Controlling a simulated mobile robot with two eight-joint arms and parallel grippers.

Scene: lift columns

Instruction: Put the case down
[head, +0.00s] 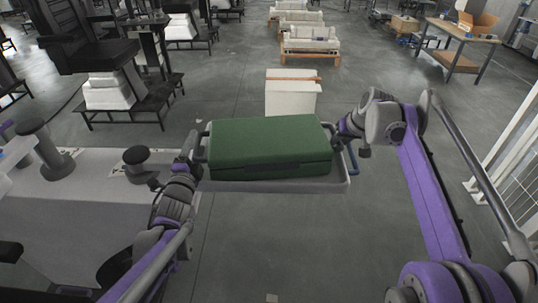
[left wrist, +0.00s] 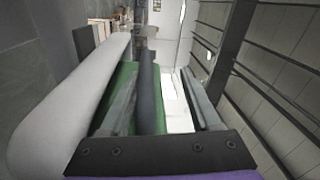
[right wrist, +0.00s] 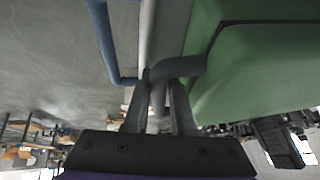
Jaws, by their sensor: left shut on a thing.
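The green case (head: 267,145) lies flat over a grey tray-like top (head: 290,186) with a raised rim; I cannot tell whether it rests on it. My left gripper (head: 190,157) is at the case's left end, shut on its dark handle, which runs between the fingers in the left wrist view (left wrist: 150,85). My right gripper (head: 345,132) is at the right end. In the right wrist view, a grey handle (right wrist: 180,67) beside the case (right wrist: 255,70) passes between its fingers (right wrist: 160,98); whether they grip it is unclear.
A blue bar (head: 352,158) sticks out at the tray's right side. A white box (head: 291,95) stands behind the case. A grey table (head: 85,190) with dark round-topped posts is at the left. The floor in front and to the right is clear; a white fence (head: 510,150) stands far right.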

